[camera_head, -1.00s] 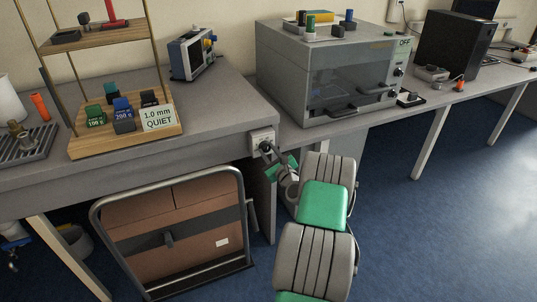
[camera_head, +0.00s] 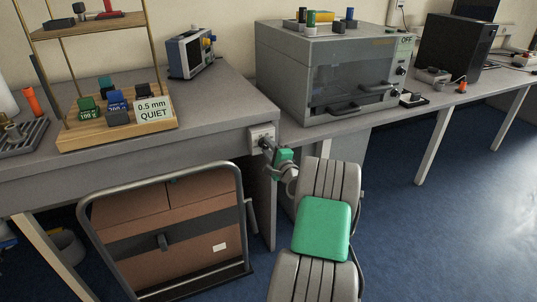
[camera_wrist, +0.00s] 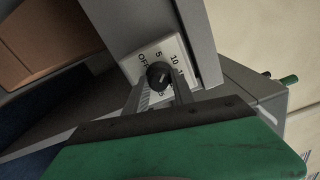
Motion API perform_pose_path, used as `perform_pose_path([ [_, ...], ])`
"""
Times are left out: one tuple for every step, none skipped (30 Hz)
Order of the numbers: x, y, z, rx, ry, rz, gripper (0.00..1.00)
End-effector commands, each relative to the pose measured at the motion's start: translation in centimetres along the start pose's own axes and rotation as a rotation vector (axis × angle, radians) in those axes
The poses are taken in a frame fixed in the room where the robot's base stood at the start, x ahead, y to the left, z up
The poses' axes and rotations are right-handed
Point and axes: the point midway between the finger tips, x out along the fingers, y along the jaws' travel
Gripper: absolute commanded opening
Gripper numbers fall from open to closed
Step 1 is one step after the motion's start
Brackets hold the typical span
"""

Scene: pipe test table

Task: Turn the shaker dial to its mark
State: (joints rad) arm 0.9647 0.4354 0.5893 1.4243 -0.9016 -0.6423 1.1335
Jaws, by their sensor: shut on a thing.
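The shaker dial is a round black knob (camera_wrist: 159,76) on a white plate (camera_wrist: 168,48) printed with OFF, 5, 10 and further partly hidden marks. The plate (camera_head: 258,134) is on the front corner of the grey table in the head view. My gripper (camera_wrist: 158,88) is shut on the knob, one dark finger on each side. In the head view my gripper (camera_head: 267,147) reaches the plate from the lower right and hides most of the knob. The knob's pointer and target mark cannot be made out.
A wooden shelf stand (camera_head: 75,140) holds several weights and a card (camera_head: 153,109) reading "0.5 mm QUIET". A grey oven-like box (camera_head: 330,75) labelled OFF stands to the right. The floor at right is clear.

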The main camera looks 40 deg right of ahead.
Motion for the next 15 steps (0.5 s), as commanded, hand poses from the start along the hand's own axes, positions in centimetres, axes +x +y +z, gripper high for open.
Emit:
perform_pose_path([
  [0.01, 0.44, -0.05, -0.044, -0.001, -0.001, 0.00],
  [0.00, 0.45, -0.05, -0.073, -0.001, -0.002, 0.00],
  [0.00, 0.49, -0.05, -0.111, -0.001, -0.001, 0.00],
  [0.00, 0.48, -0.03, -0.139, -0.001, -0.001, 0.00],
  [0.00, 0.47, -0.02, -0.167, -0.002, -0.001, 0.00],
  [0.00, 0.51, -0.03, -0.205, -0.002, -0.001, 0.00],
  [0.00, 0.52, -0.04, -0.234, -0.001, -0.001, 0.00],
  [0.00, 0.49, -0.05, -0.263, -0.001, -0.001, 0.00],
  [0.00, 0.50, -0.05, -0.301, -0.001, -0.001, 0.00],
  [0.00, 0.53, -0.05, -0.328, -0.001, -0.001, 0.00],
  [0.00, 0.51, -0.04, -0.358, -0.001, -0.002, 0.00],
  [0.00, 0.50, -0.03, -0.396, -0.001, -0.002, 0.00],
  [0.00, 0.54, -0.03, -0.423, -0.002, -0.001, 0.00],
  [0.00, 0.55, -0.05, -0.452, -0.001, -0.001, 0.00],
  [0.00, 0.52, -0.06, -0.491, -0.001, -0.002, 0.00],
])
